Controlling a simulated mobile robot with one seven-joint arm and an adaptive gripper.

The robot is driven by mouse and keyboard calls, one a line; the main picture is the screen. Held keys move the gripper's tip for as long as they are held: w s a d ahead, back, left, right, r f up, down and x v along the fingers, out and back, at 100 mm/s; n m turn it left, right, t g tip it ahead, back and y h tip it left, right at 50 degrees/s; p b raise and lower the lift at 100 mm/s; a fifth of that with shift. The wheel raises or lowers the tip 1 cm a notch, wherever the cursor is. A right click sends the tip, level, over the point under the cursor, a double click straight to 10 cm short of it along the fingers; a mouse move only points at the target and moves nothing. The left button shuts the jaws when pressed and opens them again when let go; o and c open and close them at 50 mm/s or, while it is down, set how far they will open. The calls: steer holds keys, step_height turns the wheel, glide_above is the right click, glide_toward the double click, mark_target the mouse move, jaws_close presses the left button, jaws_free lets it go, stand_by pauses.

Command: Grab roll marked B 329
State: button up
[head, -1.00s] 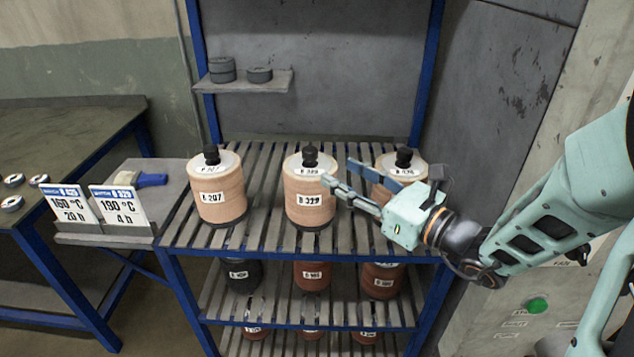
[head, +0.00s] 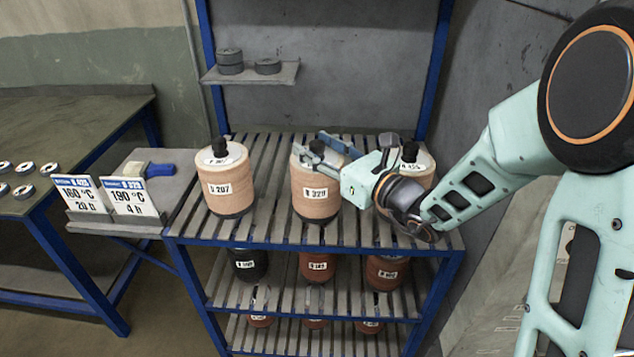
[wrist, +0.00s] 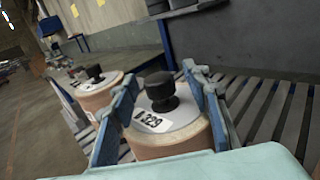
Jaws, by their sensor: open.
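The roll marked B 329 (head: 315,195) is a tan cylinder with a white top and a black knob, standing upright in the middle of the top slatted shelf. In the wrist view its black knob (wrist: 161,92) and its label reading 329 (wrist: 152,122) show between the fingers. My gripper (head: 325,150) is open at the top of this roll, with one finger on each side of the knob. The fingers look apart from the knob. In the head view the gripper partly hides the knob and the roll's top.
Roll B 207 (head: 226,187) stands to the left, and another roll (head: 417,170) to the right is partly behind my arm. More rolls (head: 316,266) stand on lower shelves. A small shelf (head: 250,76) holds dark discs. Signs (head: 133,196) and a blue tape dispenser (head: 158,169) sit at the left.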

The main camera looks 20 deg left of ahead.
jaws_close()
stand_by(0.4)
